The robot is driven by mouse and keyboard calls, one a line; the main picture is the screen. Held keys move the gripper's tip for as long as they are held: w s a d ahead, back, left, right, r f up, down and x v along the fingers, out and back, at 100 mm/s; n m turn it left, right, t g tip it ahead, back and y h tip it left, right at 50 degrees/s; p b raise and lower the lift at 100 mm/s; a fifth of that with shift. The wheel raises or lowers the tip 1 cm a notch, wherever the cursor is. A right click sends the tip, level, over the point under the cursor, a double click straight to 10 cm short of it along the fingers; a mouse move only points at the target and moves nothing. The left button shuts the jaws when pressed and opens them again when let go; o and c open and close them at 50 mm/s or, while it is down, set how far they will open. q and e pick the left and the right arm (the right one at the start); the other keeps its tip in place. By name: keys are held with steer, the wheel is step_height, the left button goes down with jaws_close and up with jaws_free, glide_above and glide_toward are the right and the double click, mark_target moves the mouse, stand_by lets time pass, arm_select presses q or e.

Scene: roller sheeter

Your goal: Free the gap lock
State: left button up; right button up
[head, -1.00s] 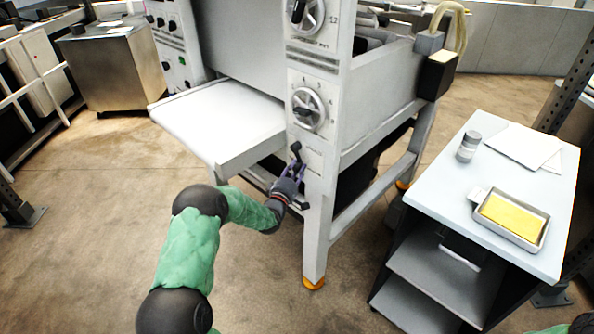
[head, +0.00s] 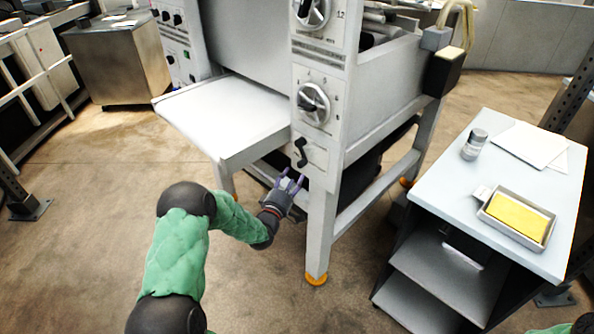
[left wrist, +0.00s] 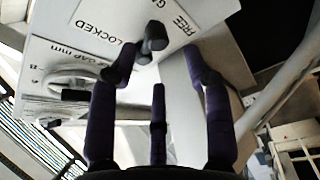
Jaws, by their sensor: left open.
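The gap lock is a small black lever (head: 301,153) on the white front panel of the machine, below the lower dial. In the left wrist view the lever (left wrist: 152,40) sits between the printed words LOCKED and FREE; I cannot tell clearly which word it points to. My left gripper (head: 290,178) is just below the lever in the head view, with its purple fingers spread and nothing between them. In the left wrist view the gripper (left wrist: 160,62) is open, and the lever shows beyond and between its fingertips. My right gripper is out of view.
The lower gap dial (head: 314,104) is above the lever. A white feed table (head: 222,118) juts out to its left. A machine leg (head: 319,235) stands just right of my gripper. A side cart (head: 450,190) with a yellow-filled tray (head: 517,219) stands at right.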

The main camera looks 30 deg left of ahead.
arm_select(q)
steer(key=s, duration=0.5)
steer(key=shift+d+f, duration=0.25)
steer(key=shift+d, duration=0.1)
stand_by(0.4)
steer(key=s+d+f+m+g+h+p, duration=0.1)
steer(key=s+d+f+m+g+h, duration=0.15)
steer(key=d+f+g, duration=0.5)
steer(key=s+d+f+m+g+h, duration=0.2)
steer(key=s+d+f+m, duration=0.2)
steer(key=d+f, duration=0.7)
steer(key=s+d+f+m+g, duration=0.2)
steer(key=s+d+f+g, duration=0.1)
steer(key=s, duration=0.4)
steer(key=s+d+f+m+g+h, duration=0.1)
steer(key=s+d+f+m+g, duration=0.1)
steer(key=s+d, duration=0.3)
steer(key=s+d+f+m+g+h+p, duration=0.1)
steer(key=s+d+f+m+g, duration=0.2)
steer(key=s, duration=0.6)
steer(key=shift+d+f+m+g, duration=0.35)
steer(key=shift+d+m+g, duration=0.1)
steer(key=shift+d+g, duration=0.1)
